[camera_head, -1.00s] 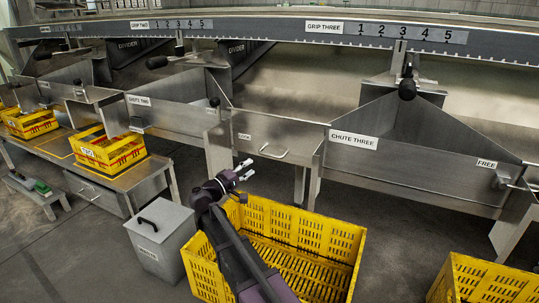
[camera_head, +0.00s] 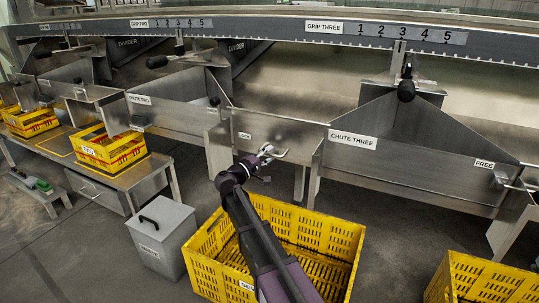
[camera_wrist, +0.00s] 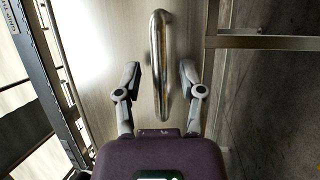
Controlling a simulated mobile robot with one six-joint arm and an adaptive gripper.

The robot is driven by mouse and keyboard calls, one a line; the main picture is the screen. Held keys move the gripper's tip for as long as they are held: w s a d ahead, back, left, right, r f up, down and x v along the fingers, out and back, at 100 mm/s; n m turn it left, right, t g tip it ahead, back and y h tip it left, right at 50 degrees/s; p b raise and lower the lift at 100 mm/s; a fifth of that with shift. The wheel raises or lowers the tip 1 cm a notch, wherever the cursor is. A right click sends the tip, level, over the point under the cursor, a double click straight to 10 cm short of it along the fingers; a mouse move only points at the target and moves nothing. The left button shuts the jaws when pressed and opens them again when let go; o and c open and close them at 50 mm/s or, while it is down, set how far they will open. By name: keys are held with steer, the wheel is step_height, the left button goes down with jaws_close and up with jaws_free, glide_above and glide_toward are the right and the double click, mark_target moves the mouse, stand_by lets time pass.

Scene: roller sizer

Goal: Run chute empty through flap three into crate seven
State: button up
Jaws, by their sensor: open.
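My gripper (camera_head: 273,156) is open at the flap panel (camera_head: 295,134) between chute two (camera_head: 165,113) and chute three (camera_head: 400,171). In the wrist view my gripper (camera_wrist: 160,85) has one finger on each side of a metal bar handle (camera_wrist: 158,65), not closed on it. The handle stands on a plain metal panel (camera_wrist: 105,60). A yellow crate (camera_head: 335,240) stands on the floor below, partly hidden by my arm; its label is only partly seen. Whether anything lies in the chutes is not clear.
A grey lidded bin (camera_head: 165,243) stands left of the crate. Another yellow crate (camera_head: 490,282) is at the lower right. Smaller yellow crates (camera_head: 112,150) sit on a bench (camera_head: 140,182) at left. Black-knobbed levers (camera_head: 406,90) stick out above the chutes.

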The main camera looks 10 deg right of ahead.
jaws_close()
steer(key=shift+d, duration=0.1)
steer(key=shift+d+r, duration=0.1)
